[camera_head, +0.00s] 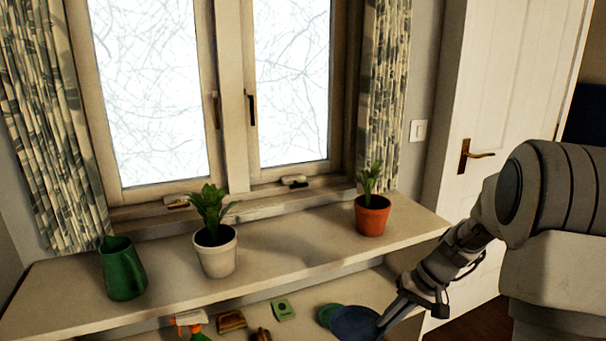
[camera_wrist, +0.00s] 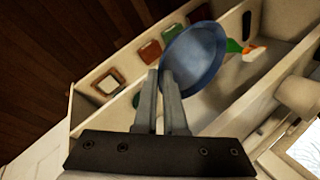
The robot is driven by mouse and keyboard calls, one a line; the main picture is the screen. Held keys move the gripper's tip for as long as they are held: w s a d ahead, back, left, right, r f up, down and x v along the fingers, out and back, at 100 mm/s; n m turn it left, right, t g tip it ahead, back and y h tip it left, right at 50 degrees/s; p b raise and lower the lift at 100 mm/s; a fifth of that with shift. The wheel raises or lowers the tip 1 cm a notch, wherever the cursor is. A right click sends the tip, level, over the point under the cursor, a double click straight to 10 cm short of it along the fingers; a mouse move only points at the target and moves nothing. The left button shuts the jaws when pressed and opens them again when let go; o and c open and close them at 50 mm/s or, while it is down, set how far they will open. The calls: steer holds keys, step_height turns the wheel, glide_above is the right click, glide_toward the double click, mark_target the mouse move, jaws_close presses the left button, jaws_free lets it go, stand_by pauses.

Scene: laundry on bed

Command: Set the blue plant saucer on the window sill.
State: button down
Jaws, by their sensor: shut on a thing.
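The blue plant saucer (camera_head: 355,323) is at the bottom of the head view, partly cut off by the frame edge. My gripper (camera_head: 382,321) is shut on its right rim. In the wrist view the saucer (camera_wrist: 197,58) shows as a whole round dish, tilted, at the tips of my gripper (camera_wrist: 166,75). The pale window sill (camera_head: 290,258) runs under the window, and the saucer is in front of and below its front edge. A green jug (camera_head: 122,270), a white pot with a plant (camera_head: 216,254) and a terracotta pot with a plant (camera_head: 372,216) stand on it.
A lower shelf holds a spray bottle (camera_head: 191,322), a brown item (camera_head: 231,321), a green item (camera_head: 283,310) and a green round thing (camera_head: 326,315) beside the saucer. The sill is clear between the two plant pots. A white door (camera_head: 505,120) stands at right.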

mark_target(366, 335)
steer(key=a+r, duration=0.1)
steer(key=a, duration=0.1)
steer(key=s+a+r+n, duration=0.1)
steer(key=a+r+n+g, duration=0.1)
steer(key=a, duration=0.1)
steer(key=shift+s+a+r, duration=0.25)
steer(key=shift+s+a, duration=0.1)
steer(key=shift+s, duration=0.05)
steer(key=shift+d+r+p, duration=0.25)
steer(key=shift+r+p, duration=0.05)
steer(key=shift+p, duration=0.75)
steer(key=r+p, duration=0.1)
steer(key=p, duration=0.1)
steer(key=r+p, duration=0.1)
steer(key=p, duration=0.2)
steer(key=shift+s+p, duration=0.3)
steer(key=s+r+p, duration=0.1)
steer(key=p, duration=0.4)
steer(key=shift+r, duration=0.2)
steer(key=shift+s+p, duration=0.2)
steer(key=shift+p, duration=0.55)
